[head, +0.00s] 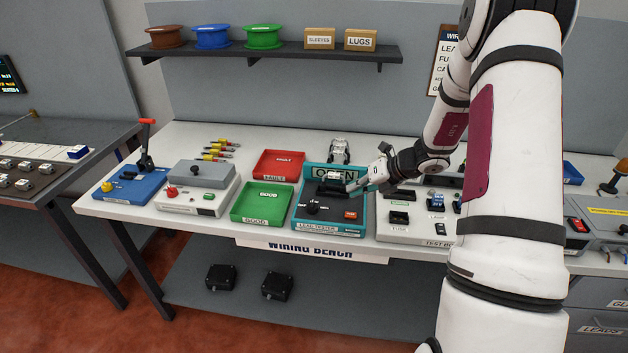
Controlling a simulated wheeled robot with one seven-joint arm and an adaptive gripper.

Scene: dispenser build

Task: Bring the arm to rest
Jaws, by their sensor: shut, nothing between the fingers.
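My arm reaches in from the right side of the head view, over the wiring bench (200,134). My gripper (356,187) is shut and empty. Its fingertips are at the right part of the teal lead tester (328,225), beside the tester's display reading "OPEN". I cannot tell whether the fingertips touch the tester or hover just above it.
A green tray (258,218), a red tray (281,164), a grey device (200,187) and a blue lever tool (137,187) stand left of the tester. A grey test board (400,232) is right of it. A shelf (270,54) with spools hangs behind.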

